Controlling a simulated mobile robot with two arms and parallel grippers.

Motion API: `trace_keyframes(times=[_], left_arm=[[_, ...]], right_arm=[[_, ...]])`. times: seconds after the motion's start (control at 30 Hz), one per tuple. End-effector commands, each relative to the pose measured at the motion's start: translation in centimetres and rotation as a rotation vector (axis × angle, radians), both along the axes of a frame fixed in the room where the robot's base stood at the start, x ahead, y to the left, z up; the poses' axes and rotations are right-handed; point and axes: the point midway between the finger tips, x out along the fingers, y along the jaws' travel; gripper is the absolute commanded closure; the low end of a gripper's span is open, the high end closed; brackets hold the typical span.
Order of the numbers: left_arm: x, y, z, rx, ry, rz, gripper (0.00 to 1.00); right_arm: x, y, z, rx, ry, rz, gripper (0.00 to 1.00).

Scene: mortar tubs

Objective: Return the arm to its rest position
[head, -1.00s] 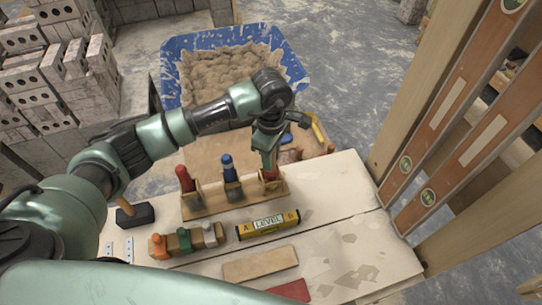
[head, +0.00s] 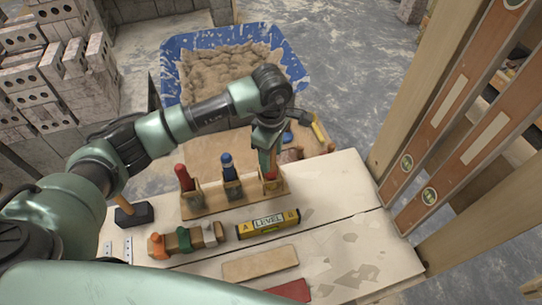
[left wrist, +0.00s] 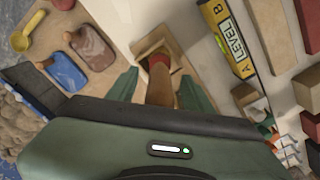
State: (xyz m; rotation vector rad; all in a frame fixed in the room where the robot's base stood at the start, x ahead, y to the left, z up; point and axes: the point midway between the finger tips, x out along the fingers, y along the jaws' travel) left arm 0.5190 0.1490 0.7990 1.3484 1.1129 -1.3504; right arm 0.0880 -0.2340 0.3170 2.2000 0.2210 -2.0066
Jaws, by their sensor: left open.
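My left arm reaches in from the left over the workbench. My left gripper (head: 268,168) is low over the right end of a wooden rack (head: 210,207). In the left wrist view its two green fingers stand apart (left wrist: 157,92), on either side of a tool with a wooden shaft and a red part (left wrist: 158,65) in the rack's end slot. I cannot tell whether the fingers touch it. A red-handled tool (head: 184,176) and a blue-handled tool (head: 229,172) stand upright in the other slots. My right gripper is not in view.
A yellow level (head: 268,224), a wooden block with coloured pieces (head: 185,241) and a tan board (head: 260,264) lie in front of the rack. A black-headed hammer (head: 134,215) is at left. A blue mortar tub (head: 175,55) stands behind. Wooden posts rise at right.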

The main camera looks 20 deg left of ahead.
Motion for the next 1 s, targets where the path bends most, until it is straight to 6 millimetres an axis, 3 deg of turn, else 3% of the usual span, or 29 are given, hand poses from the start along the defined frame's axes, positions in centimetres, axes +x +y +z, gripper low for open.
trace_keyframes(times=[0.33,0.67,1.0], left_arm=[[0.2,0.0,5.7,0.000,-0.005,0.001,0.49],[0.0,0.0,7.2,0.001,-0.002,0.001,0.49],[0.1,0.0,12.7,0.001,-0.002,0.001,0.49]], right_arm=[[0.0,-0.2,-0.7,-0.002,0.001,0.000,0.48],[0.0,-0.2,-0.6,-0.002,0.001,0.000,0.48],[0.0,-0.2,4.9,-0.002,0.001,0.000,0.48]])
